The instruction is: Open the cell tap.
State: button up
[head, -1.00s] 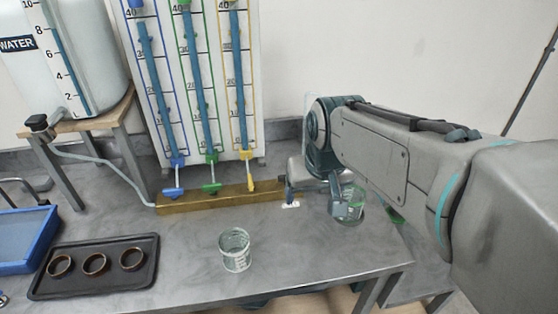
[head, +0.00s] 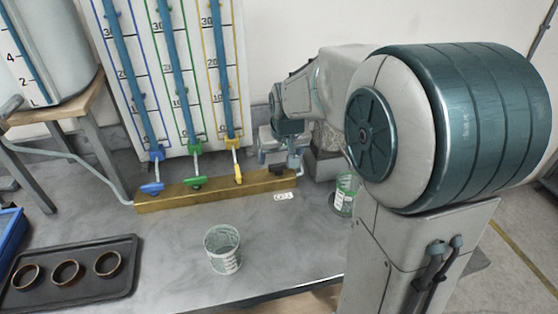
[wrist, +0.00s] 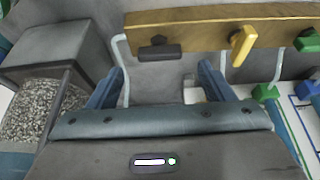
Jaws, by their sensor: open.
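The brass manifold bar (head: 215,190) runs along the bench below the tube panel. It also crosses the top of the wrist view (wrist: 205,17). At one end, a black tap lever (wrist: 160,52) lies lengthwise along the bar, beside a pale tube. No name is readable on it.
A box of gravel (wrist: 40,105) stands close beside my gripper. Yellow (head: 237,174), green (head: 195,182) and blue (head: 152,188) taps sit along the bar. A glass beaker (head: 222,248) stands in front, another (head: 345,193) near my arm. A black tray (head: 120,285) holds rings.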

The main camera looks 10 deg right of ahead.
aim_at(279, 164)
jog(key=shift+x, duration=2.15)
jog(key=shift+c, duration=0.3)
jog(key=c, duration=0.9)
jog(key=n+y+b, duration=0.1)
jog(key=n+b, duration=0.2)
jog(key=shift+w+d+f, duration=0.1)
jog(key=shift+d, duration=0.05)
jog(key=shift+n+g+y+b, duration=0.3)
jog(key=shift+n+y+b, duration=0.5)
jog(key=shift+n+b, duration=0.95)
jog(key=shift+n, duration=0.35)
